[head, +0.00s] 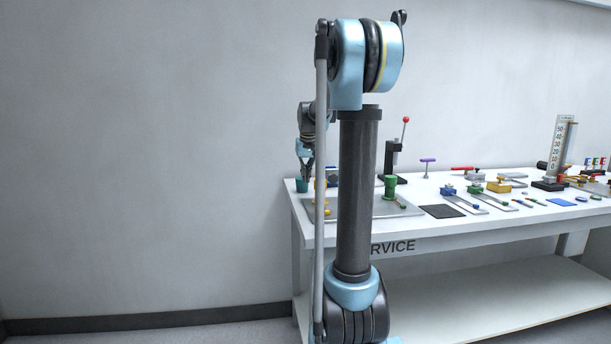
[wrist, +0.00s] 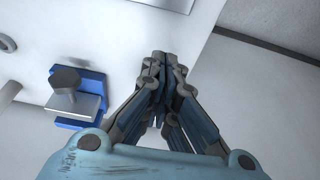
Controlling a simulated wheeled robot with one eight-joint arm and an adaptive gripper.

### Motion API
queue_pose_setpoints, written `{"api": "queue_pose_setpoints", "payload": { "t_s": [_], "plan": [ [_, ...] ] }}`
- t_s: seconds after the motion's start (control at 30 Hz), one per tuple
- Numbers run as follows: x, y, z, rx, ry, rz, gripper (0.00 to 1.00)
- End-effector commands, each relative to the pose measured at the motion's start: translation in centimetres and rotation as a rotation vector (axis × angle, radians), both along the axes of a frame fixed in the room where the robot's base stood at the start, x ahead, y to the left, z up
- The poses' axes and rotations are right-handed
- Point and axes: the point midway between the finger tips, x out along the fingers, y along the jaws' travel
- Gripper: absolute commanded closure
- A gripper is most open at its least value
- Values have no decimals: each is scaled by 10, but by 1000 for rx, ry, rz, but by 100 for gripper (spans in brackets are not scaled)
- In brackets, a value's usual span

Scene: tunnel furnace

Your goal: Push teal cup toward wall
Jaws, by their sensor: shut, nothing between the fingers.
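The teal cup (head: 302,185) stands at the far left corner of the white table (head: 480,235) in the head view, close to the wall. My gripper (head: 305,174) is pointed down, just above or beside the cup; whether they touch I cannot tell. In the wrist view my gripper (wrist: 165,62) is shut, its fingertips together with nothing between them. The cup does not show in the wrist view and may be hidden behind the fingers.
A blue block with a grey clamp and knob (wrist: 75,97) is left of my fingers. A grey plate (head: 400,207) bears a green fixture (head: 390,187). A black stand with a red-knobbed lever (head: 393,155) is behind. The wall (head: 160,150) is left and behind.

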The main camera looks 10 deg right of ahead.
Motion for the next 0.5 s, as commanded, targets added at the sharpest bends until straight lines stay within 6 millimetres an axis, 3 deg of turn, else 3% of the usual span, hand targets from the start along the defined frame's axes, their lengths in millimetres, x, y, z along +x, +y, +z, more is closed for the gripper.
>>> {"api": "queue_pose_setpoints", "payload": {
  "t_s": [0.2,0.5],
  "plan": [
    [11,1,-34,1,0,1,100],
    [17,2,-59,1,0,1,100]
  ]
}}
